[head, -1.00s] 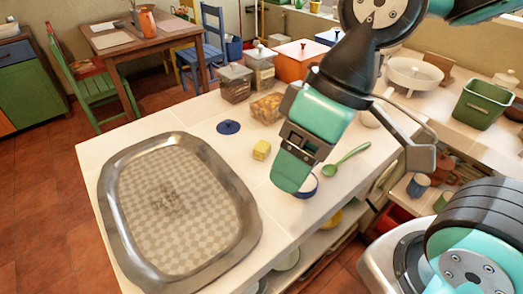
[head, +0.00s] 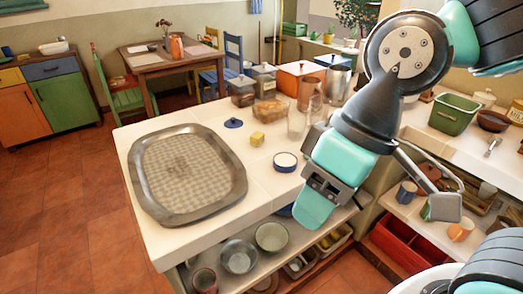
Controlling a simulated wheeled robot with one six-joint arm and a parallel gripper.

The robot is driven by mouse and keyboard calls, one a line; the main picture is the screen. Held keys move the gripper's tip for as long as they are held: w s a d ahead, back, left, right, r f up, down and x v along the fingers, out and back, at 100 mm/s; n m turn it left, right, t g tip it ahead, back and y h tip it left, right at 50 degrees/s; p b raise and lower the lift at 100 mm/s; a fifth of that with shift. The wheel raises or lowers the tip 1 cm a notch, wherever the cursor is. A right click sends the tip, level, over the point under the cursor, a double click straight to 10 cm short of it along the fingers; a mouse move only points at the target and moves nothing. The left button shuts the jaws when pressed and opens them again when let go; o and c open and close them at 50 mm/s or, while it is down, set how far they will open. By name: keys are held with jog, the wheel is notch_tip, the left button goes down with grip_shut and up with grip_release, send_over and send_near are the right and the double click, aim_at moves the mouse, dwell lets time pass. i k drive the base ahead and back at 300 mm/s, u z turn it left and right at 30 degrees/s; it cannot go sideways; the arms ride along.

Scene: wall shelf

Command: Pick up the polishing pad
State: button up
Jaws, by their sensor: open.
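No object is plainly a polishing pad. A small yellow block (head: 257,139) on the white counter looks most like one, but I cannot tell for sure. It lies right of a large metal tray (head: 232,197), with clear counter around it. My gripper (head: 316,207) hangs over the counter's front right edge, to the right of and nearer than the yellow block, apart from it. It points down and is open, with nothing seen in it. My gripper and arm hide part of the counter behind them.
A flat blue disc with a knob (head: 233,123) and a blue-rimmed white bowl (head: 285,161) lie near the block. Clear jars (head: 297,122), an orange box (head: 301,70) and a metal pot (head: 337,75) stand behind.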

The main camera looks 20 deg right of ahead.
aim_at(257, 138)
jog(key=k, duration=1.1)
jog(key=z, duration=0.5)
jog(key=i, duration=0.7)
jog(key=z, duration=0.45)
jog(key=i, duration=0.85)
jog(key=u, duration=0.9)
jog(key=i, duration=0.65)
jog(key=u, duration=0.65)
